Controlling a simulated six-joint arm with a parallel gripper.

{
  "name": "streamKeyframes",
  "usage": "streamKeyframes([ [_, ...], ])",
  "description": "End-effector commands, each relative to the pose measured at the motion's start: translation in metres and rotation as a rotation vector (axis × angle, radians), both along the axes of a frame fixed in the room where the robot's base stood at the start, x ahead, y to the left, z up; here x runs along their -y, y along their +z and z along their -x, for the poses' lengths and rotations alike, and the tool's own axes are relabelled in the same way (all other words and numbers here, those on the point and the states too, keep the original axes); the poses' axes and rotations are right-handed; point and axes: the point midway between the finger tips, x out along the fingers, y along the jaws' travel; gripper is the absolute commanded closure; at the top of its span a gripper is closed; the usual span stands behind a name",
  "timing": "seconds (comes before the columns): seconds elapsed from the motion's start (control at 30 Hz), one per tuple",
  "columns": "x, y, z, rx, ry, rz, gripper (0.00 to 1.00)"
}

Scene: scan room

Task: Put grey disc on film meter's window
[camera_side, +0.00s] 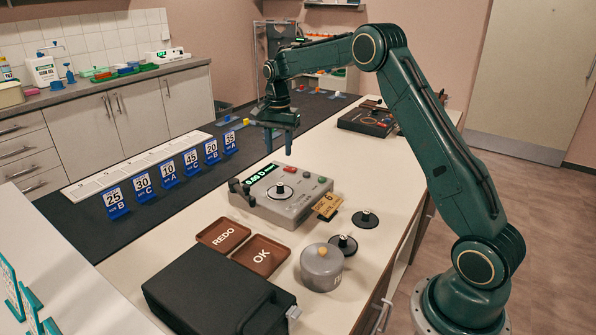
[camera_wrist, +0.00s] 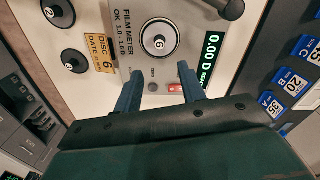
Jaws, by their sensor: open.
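The film meter (camera_side: 296,211) is a grey box on the white bench, with a green display; it also shows in the wrist view (camera_wrist: 133,62). The window itself cannot be seen apart from the disc. My gripper (camera_side: 279,145) is open and empty, fingers down, above and behind the meter. In the wrist view my gripper's fingers (camera_wrist: 159,88) are apart, short of the disc.
Two black knobbed discs (camera_side: 364,219) (camera_side: 345,243) and a grey lidded pot (camera_side: 321,270) stand on the bench near the meter. REDO (camera_side: 223,235) and OK (camera_side: 261,256) trays and a black case (camera_side: 215,290) lie nearer. Blue number cards (camera_side: 143,187) stand left.

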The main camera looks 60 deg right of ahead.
Motion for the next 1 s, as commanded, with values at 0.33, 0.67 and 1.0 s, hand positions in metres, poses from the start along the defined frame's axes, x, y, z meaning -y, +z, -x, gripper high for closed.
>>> streamKeyframes([
  [0.33,0.0,0.006,0.0,-0.001,0.0,-0.001,0.6],
  [0.67,0.0,0.006,0.0,-0.001,0.0,0.0,0.6],
  [1.0,-0.016,0.031,0.012,0.029,0.075,0.01,0.6],
])
